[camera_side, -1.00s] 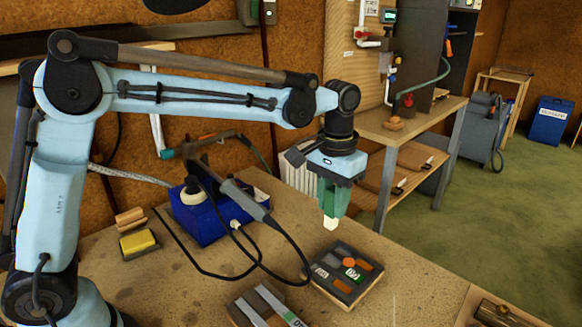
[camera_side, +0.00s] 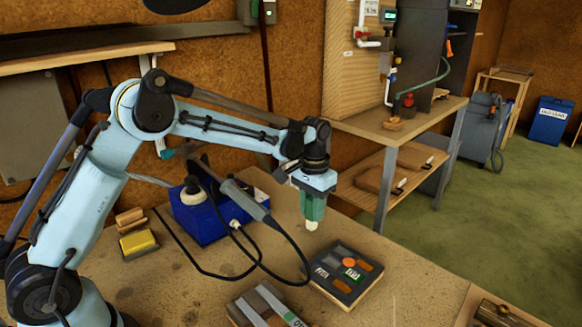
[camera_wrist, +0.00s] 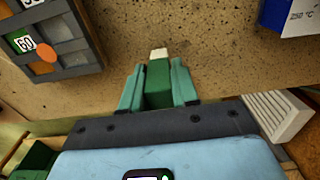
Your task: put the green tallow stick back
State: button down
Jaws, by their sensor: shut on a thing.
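My gripper (camera_side: 312,208) is shut on the green tallow stick (camera_wrist: 158,84) and holds it above the bench. In the side view the stick's pale tip (camera_side: 312,225) points down below the fingers. In the wrist view the stick sits between the two teal fingers (camera_wrist: 157,90), with its whitish end (camera_wrist: 159,54) sticking out beyond them. A dark compartmented tray (camera_side: 328,289) lies on the bench, below and to the right of my gripper in the side view. It holds grey, brown and orange pieces and a green label. The tray also shows at upper left in the wrist view (camera_wrist: 91,32).
A blue soldering station (camera_side: 205,222) stands left of my gripper, and its iron's black cable (camera_side: 275,244) loops across the bench. A rack of bars (camera_side: 262,304) lies in front of the tray. A yellow sponge (camera_side: 138,243) sits at left. Bare bench lies right of the tray.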

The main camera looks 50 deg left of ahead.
jog(key=shift+f, duration=0.45)
jog(key=c, duration=0.8)
grip_release()
jog(key=shift+f, duration=0.15)
jog(key=shift+c, duration=0.2)
